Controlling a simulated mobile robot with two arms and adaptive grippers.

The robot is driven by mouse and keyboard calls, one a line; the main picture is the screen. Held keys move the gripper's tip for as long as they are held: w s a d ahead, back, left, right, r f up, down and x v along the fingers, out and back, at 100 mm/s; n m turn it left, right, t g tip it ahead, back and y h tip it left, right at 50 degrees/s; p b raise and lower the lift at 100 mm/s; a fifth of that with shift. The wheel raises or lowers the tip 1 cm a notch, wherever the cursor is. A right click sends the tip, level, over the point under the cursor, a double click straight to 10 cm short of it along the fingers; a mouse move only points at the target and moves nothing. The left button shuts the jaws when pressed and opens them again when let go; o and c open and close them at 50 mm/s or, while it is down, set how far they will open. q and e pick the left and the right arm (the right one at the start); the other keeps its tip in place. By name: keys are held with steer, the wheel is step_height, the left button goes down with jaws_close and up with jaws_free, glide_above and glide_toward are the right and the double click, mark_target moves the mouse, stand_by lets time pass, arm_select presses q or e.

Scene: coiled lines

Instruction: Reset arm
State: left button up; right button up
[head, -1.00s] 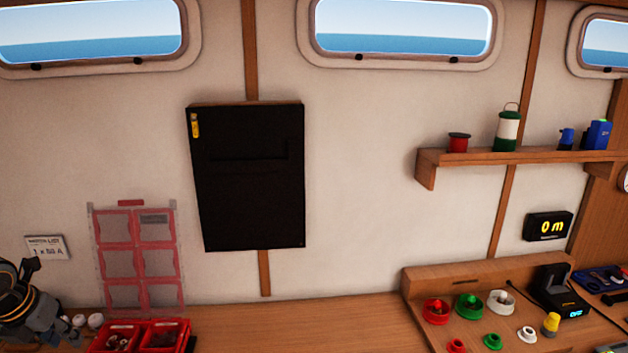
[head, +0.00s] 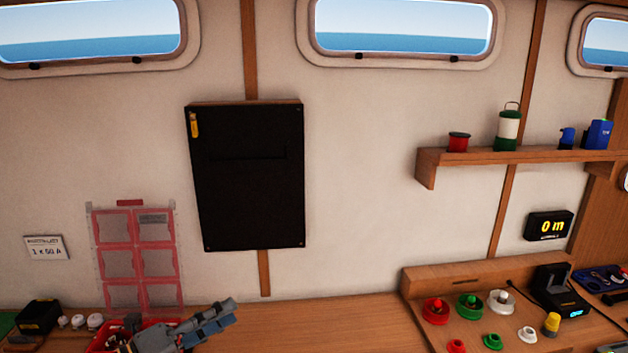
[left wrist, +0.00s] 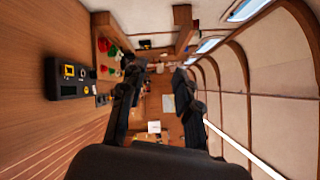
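My left gripper (head: 230,312) reaches in low over the wooden bench, pointing right and slightly up, in front of the red bins. In the left wrist view its two dark fingers (left wrist: 160,72) stand apart with nothing between them, so it is open and empty. My right gripper shows in neither view. The task line names no object.
A red bin (head: 98,343) is partly hidden behind my left arm. A black box (head: 38,316) and white knobs stand left. A sloped wooden panel (head: 415,290) with coloured caps stands right. The bench (head: 330,320) between is clear. A black board (head: 248,205) hangs above.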

arm_select(q)
steer(key=s+a+n+t+y, duration=0.1)
steer(key=a+n+t+y, duration=0.65)
steer(key=n, duration=0.85)
steer(key=s+a+f+n+g+y, duration=0.25)
steer(key=s+f+n+y, duration=0.2)
steer(key=f, duration=0.25)
steer(key=s+a+f+n+g+y, duration=0.1)
steer(key=s+f+n+g+y, duration=0.25)
steer(key=f+n, duration=0.35)
steer(key=s+d+f+n+g+h, duration=0.1)
steer(key=s+d+f+g, duration=0.2)
steer(key=s+f+g, duration=0.5)
steer(key=s+d+f+n+g+h, duration=0.1)
steer(key=s+d+f+g, duration=0.3)
steer(key=s, duration=0.7)
step_height(320, 180, down, 32)
steer(key=s+b, duration=0.1)
steer(key=b, duration=0.5)
steer(key=s+a+f+b, duration=0.3)
steer(key=s+f+b, duration=0.1)
steer(key=s+f, duration=1.3)
step_height(320, 180, down, 3)
steer(key=shift+f+g, duration=0.15)
steer(key=shift+g, duration=0.3)
